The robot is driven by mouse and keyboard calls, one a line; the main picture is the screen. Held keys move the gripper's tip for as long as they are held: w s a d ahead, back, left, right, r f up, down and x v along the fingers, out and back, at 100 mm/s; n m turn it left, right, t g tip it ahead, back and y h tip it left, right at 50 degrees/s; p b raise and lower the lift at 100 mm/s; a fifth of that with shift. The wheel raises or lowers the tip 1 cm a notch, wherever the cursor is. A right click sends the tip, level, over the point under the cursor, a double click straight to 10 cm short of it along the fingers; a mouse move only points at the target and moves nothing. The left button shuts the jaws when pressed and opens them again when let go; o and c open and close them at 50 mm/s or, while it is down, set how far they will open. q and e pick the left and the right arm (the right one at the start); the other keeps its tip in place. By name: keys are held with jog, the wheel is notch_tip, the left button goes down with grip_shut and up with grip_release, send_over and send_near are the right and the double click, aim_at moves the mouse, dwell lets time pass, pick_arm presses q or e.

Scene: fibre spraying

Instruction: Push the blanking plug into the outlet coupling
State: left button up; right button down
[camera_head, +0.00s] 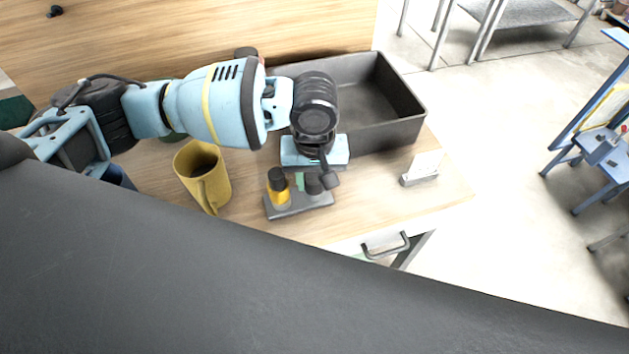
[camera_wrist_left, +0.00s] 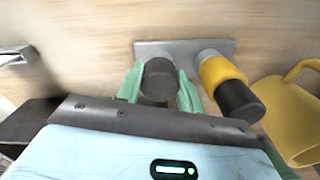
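A grey base plate (camera_head: 283,211) lies on the wooden table and also shows in the wrist view (camera_wrist_left: 185,46). A yellow piece with a black top (camera_head: 278,187) stands on its left part; the wrist view shows it on the right (camera_wrist_left: 222,75). A dark round cylinder (camera_wrist_left: 160,78) stands at the plate's other end. I cannot tell which part is plug and which is coupling. My left gripper (camera_wrist_left: 160,84) points down, its green fingers on both sides of the dark cylinder. Whether they press on it is unclear. My right gripper is not in view.
A yellow mug (camera_head: 204,178) stands left of the plate. A large dark open bin (camera_head: 400,88) stands behind my gripper. A small white card in a grey holder (camera_head: 421,170) is to the right. Bare tabletop lies between plate and holder.

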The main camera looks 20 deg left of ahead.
aim_at(315, 177)
pick_arm(q)
jog(key=c, duration=0.4)
jog(key=shift+r, duration=0.1)
jog(key=shift+r, duration=0.5)
notch_tip(315, 177, up, 2)
jog(key=shift+r, duration=0.15)
jog(key=s+d, duration=0.1)
jog(key=s, duration=0.4)
jog(key=s+d+r, duration=0.1)
jog(key=s, duration=0.4)
jog(key=s+d+p, duration=0.1)
jog(key=s, duration=0.4)
jog(key=shift+s+d+r, duration=0.25)
jog(key=shift+s+d, duration=0.05)
jog(key=shift+d, duration=0.05)
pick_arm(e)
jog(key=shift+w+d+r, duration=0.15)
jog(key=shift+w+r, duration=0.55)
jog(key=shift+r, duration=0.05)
